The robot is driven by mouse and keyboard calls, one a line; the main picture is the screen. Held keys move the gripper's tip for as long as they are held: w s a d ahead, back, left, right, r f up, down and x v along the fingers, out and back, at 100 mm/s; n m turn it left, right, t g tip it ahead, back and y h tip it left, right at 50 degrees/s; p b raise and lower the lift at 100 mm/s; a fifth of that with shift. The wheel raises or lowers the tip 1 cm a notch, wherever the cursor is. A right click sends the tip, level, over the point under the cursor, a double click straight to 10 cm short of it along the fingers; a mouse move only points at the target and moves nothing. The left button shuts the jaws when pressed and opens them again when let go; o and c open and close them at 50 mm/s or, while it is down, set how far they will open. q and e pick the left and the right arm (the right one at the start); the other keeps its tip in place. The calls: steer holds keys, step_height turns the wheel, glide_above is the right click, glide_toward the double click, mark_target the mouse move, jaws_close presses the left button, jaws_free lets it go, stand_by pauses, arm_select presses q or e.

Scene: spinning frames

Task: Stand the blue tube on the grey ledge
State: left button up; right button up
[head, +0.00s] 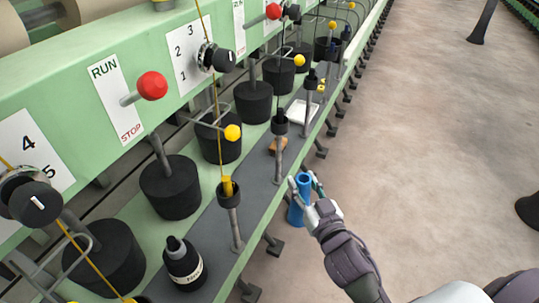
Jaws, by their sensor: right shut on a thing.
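The blue tube (296,213) is upright in my right gripper (303,184), whose fingers are shut around its upper part. The tube is beside the front edge of the grey ledge (255,206), on the floor side. The view does not show a clear contact between tube and ledge. The ledge runs along the green machine from the lower left to the upper right. My left gripper is not in view.
On the ledge are a black bottle (184,266), a brown block (277,147), a white tray (301,112) and several spindles on posts, one (229,194) left of the tube. Black cylinders (171,188) stand behind. Bare ledge lies between these things. Open floor (430,150) is at right.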

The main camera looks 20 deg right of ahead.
arm_select(q)
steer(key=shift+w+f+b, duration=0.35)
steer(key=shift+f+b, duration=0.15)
steer(key=shift+b, duration=0.05)
arm_select(e)
steer(key=w+a+f, duration=0.3)
steer(key=w+a, duration=0.9)
steer(key=shift+w+a+f, duration=0.2)
steer(key=o, duration=1)
steer(key=shift+f, duration=0.1)
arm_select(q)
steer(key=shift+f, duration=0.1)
